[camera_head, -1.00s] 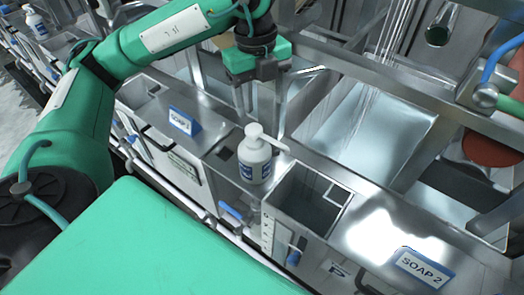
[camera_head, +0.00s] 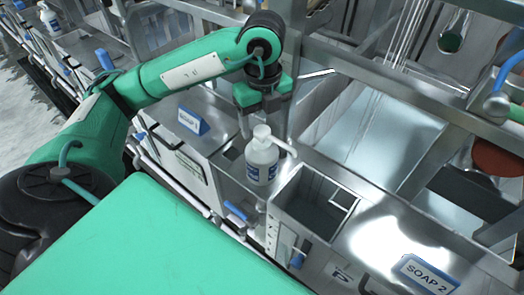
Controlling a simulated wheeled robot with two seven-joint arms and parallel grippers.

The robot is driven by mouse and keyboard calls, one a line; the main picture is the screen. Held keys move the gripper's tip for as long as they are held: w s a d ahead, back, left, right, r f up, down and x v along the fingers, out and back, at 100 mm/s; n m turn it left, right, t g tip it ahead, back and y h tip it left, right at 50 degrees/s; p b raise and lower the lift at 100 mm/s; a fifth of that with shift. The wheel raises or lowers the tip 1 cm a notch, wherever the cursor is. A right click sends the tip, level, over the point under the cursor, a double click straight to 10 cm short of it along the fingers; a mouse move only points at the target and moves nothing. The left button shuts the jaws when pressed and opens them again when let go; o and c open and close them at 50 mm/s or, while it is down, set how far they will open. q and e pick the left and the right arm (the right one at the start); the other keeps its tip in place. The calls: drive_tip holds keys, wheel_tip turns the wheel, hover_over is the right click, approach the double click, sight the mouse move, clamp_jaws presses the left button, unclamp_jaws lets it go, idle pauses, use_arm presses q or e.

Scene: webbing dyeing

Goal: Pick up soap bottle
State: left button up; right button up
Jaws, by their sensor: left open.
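A white soap bottle (camera_head: 262,163) with a pump top and a blue label stands upright on the steel counter (camera_head: 222,150), near the picture's middle. My left gripper (camera_head: 259,130) points down just above and behind the bottle's pump head. Its fingers are apart, with nothing seen between them. One finger shows left of the pump and the other partly behind it on the right. I cannot tell whether a finger touches the bottle. My right gripper is not in view.
An open steel basin (camera_head: 312,203) lies right of the bottle. A blue-edged sign (camera_head: 192,121) stands to its left, and a "SOAP 2" sign (camera_head: 424,273) lies at the lower right. Another white pump bottle (camera_head: 49,18) stands far left. A steel rail (camera_head: 390,82) runs behind.

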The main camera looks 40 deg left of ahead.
sight(262, 130)
use_arm(q)
drive_tip(key=shift+f, duration=0.45)
drive_tip(key=shift+a+f+p, duration=0.15)
drive_tip(key=shift+f+p, duration=0.55)
drive_tip(key=shift+p, duration=0.1)
wheel_tip(262, 130, down, 2)
drive_tip(key=shift+w+a+f+p, duration=0.1)
drive_tip(key=shift+f+p, duration=0.05)
drive_tip(key=shift+p, duration=0.25)
drive_tip(key=shift+f, duration=0.55)
drive_tip(key=c, duration=0.6)
drive_tip(key=shift+w+r, duration=0.1)
clamp_jaws()
